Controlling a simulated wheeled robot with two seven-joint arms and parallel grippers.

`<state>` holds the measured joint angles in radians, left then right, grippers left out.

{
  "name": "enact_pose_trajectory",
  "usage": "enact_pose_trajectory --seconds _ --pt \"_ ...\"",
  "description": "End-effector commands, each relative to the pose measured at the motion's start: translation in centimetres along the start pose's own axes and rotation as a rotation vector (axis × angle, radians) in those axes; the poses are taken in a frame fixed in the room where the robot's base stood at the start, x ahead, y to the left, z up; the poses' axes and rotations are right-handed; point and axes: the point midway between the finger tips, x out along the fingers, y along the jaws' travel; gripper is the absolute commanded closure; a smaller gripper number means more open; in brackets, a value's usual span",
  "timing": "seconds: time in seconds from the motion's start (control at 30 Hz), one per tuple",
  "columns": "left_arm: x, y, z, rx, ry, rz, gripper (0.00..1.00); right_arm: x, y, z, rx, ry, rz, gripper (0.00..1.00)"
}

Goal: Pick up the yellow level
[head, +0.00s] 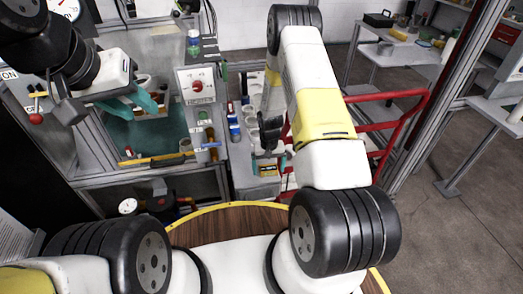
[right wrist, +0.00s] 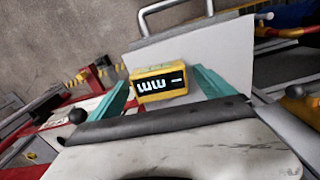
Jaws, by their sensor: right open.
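The yellow level (right wrist: 160,84) is a small box with a dark display. It sits on a pale surface in the right wrist view, between and beyond the two teal fingertips of my right gripper (right wrist: 160,78). The fingers are apart, with gaps on both sides of the level. In the head view, the level (head: 267,170) shows small and partly hidden, just below my right gripper (head: 270,153). My left gripper (head: 135,103) has teal fingers and hangs at the upper left, away from the level; its opening is unclear.
A bench (head: 251,184) with bottles and small cans stands beneath my right gripper. A red rail frame (head: 409,118) stands close to its right. A machine box with a red knob (head: 198,86) and a long yellow bar (head: 155,158) lie to the left.

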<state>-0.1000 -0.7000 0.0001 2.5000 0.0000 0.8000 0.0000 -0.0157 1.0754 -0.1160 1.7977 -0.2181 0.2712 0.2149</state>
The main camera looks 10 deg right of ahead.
Motion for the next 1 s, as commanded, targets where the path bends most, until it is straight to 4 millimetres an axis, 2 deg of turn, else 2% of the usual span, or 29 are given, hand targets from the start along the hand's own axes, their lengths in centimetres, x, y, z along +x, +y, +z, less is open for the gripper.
enact_pose_trajectory --seconds 0.17,0.2,0.5,0.57,0.83,1.0 --pt "0.0 0.0 0.0 0.0 0.0 0.0 0.64 0.0 0.0 0.0 0.0 0.001 0.0 0.07" --pt "0.0 0.0 0.0 0.0 0.0 0.0 0.64 0.0 0.0 0.0 0.001 0.001 0.0 0.11" --pt "0.0 0.0 0.0 0.0 0.0 0.0 0.64 0.0 0.0 0.0 0.001 0.0 0.0 0.7" --pt "0.0 0.0 0.0 0.0 0.0 0.0 0.64 0.0 0.0 0.0 0.001 0.001 0.0 0.79" --pt "0.0 0.0 0.0 0.0 0.0 0.0 0.64 -0.2 0.0 0.0 0.001 0.001 0.0 0.8" --pt "0.0 0.0 0.0 0.0 0.0 0.0 0.64 -1.3 0.0 -0.1 0.001 0.002 0.0 0.8"
